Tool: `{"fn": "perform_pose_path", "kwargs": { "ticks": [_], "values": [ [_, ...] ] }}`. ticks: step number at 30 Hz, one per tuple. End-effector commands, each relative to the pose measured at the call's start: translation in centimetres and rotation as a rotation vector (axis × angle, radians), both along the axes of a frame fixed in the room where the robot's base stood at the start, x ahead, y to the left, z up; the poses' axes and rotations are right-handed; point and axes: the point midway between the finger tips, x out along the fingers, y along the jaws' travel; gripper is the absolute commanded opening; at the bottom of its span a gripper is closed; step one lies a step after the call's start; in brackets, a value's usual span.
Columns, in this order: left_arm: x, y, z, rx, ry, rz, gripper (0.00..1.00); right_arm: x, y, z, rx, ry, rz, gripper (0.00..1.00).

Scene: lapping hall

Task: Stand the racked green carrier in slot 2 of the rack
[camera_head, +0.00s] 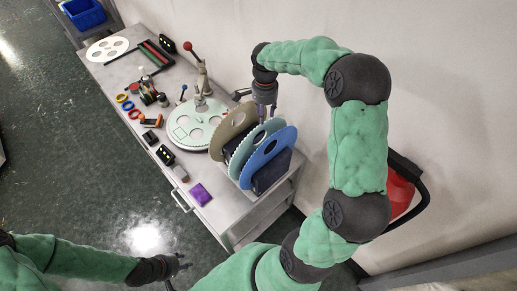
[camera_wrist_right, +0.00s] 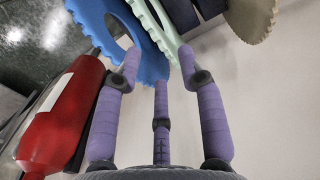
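The green carrier (camera_head: 244,152) is a thin toothed disc with holes, standing in the rack between a tan disc and a blue disc; the blue disc hides part of it. The dark rack (camera_head: 270,177) is at the near right end of the table; its slots are hidden. My right gripper (camera_head: 262,118) is at the green carrier's upper rim. In the right wrist view, its purple fingers (camera_wrist_right: 159,62) are spread, with the green rim (camera_wrist_right: 157,28) near their tips; I cannot tell whether they touch it. My left gripper (camera_head: 178,266) is open and empty, away from the table.
The tan disc (camera_head: 228,127) and blue disc (camera_head: 262,162) flank the green carrier closely. A round pale lapping plate (camera_head: 188,133) with a lever lies to the left. A purple block (camera_head: 200,194) and several small parts lie along the table's front. A red extinguisher (camera_wrist_right: 62,118) is by the wall.

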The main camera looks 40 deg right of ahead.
Motion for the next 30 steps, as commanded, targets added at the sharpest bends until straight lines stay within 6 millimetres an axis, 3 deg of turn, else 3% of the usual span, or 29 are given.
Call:
{"fn": "perform_pose_path", "kwargs": {
  "ticks": [8,18,27,30],
  "values": [
    [0.1,0.0,0.2,0.000,-0.001,0.000,0.37,-0.1,0.0,-2.1,0.001,0.001,0.000,0.40],
    [0.1,0.0,0.7,0.000,-0.001,0.000,0.37,-0.4,-0.2,-6.2,0.001,0.001,0.000,0.40],
    [0.1,0.0,0.7,0.000,-0.001,0.000,0.37,-0.4,-0.2,-6.6,0.000,-0.001,0.000,0.40],
    [0.1,0.0,0.7,0.000,-0.001,0.000,0.37,-0.4,-0.2,-6.6,0.000,-0.001,0.000,0.12]
  ]
}}
